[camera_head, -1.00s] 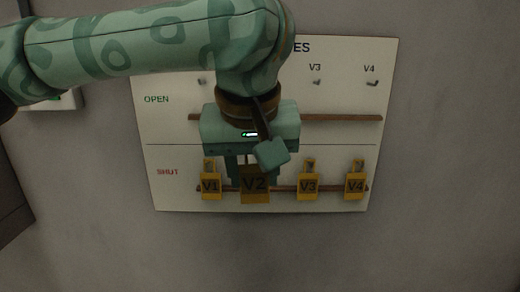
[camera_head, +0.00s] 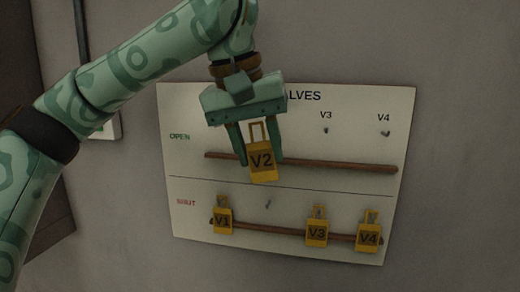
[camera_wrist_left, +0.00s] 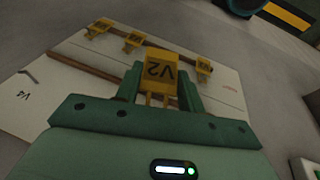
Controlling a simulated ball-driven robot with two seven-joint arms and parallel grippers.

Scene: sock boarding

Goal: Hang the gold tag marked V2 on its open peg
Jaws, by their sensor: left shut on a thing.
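The gold tag marked V2 (camera_head: 262,163) is held by my left gripper (camera_head: 258,150) in front of the upper OPEN half of the valve board (camera_head: 350,205). The gripper is shut on the tag, and the tag hangs slightly tilted below the fingers. It also shows between the fingers in the left wrist view (camera_wrist_left: 160,68). The open pegs under V3 (camera_head: 326,130) and V4 (camera_head: 385,132) are bare. The V2 open peg is hidden behind my gripper. A bare peg (camera_head: 268,204) shows in the SHUT row. My right gripper is in neither view.
Gold tags V1 (camera_head: 222,217), V3 (camera_head: 317,229) and V4 (camera_head: 369,231) hang in the SHUT row. Brown rails cross the board below each row, the upper rail (camera_head: 340,164) and lower rail (camera_head: 270,228). A white box (camera_head: 108,128) is on the wall to the left.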

